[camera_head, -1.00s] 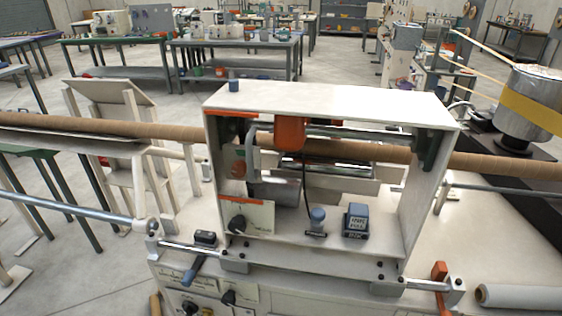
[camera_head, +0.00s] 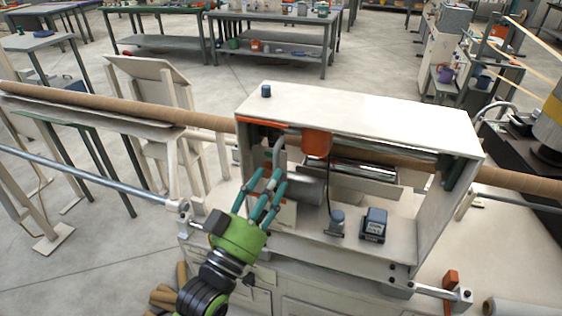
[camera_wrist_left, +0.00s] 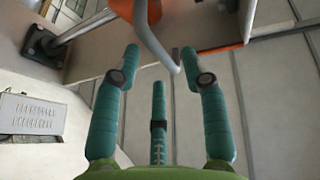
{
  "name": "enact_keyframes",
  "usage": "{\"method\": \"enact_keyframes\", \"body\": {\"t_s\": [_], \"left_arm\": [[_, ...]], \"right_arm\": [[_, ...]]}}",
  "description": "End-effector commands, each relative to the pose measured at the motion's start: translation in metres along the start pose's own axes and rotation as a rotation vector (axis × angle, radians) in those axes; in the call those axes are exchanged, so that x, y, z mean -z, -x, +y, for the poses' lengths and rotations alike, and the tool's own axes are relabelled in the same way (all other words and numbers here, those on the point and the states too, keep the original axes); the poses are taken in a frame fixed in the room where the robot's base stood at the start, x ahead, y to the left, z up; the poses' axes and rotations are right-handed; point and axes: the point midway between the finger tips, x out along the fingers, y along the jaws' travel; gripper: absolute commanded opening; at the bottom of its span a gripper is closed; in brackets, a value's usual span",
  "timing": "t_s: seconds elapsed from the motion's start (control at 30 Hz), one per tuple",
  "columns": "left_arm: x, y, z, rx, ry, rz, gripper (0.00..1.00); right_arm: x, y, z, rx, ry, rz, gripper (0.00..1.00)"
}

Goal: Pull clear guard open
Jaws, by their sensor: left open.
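The white box-shaped winder housing (camera_head: 375,112) stands open-fronted around the long brown tube (camera_head: 205,121). I cannot make out the clear guard's panel for certain. A grey bent bar (camera_head: 278,153), perhaps its handle, hangs at the housing's left front; it also shows in the left wrist view (camera_wrist_left: 153,42). My left gripper (camera_head: 267,186), green with teal fingers, is open and empty in front of the housing's lower left. In the left wrist view the spread fingers (camera_wrist_left: 160,64) point toward the bar's lower end, with no clear contact. My right gripper is out of view.
An orange block (camera_head: 316,144) hangs under the housing's top. A steel rod (camera_head: 90,178) runs left of the housing. An orange lever (camera_head: 450,281) stands front right.

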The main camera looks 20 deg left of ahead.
Motion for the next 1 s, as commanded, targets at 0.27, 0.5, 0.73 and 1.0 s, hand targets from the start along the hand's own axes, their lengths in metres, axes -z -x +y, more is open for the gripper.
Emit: {"method": "enact_keyframes", "body": {"t_s": [0.27,0.5,0.73,1.0], "left_arm": [[0.001,-0.033,0.001,-0.001,0.001,-0.002,0.44],[-0.001,-0.036,0.001,-0.001,0.001,-0.003,0.44],[-0.001,-0.035,0.001,-0.001,0.001,-0.002,0.00],[-0.001,-0.035,0.000,-0.003,0.002,-0.002,0.00]], "right_arm": [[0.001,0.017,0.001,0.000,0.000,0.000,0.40],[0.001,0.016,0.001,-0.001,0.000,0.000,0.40],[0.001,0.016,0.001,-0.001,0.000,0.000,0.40],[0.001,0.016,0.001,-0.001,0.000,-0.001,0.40]]}}
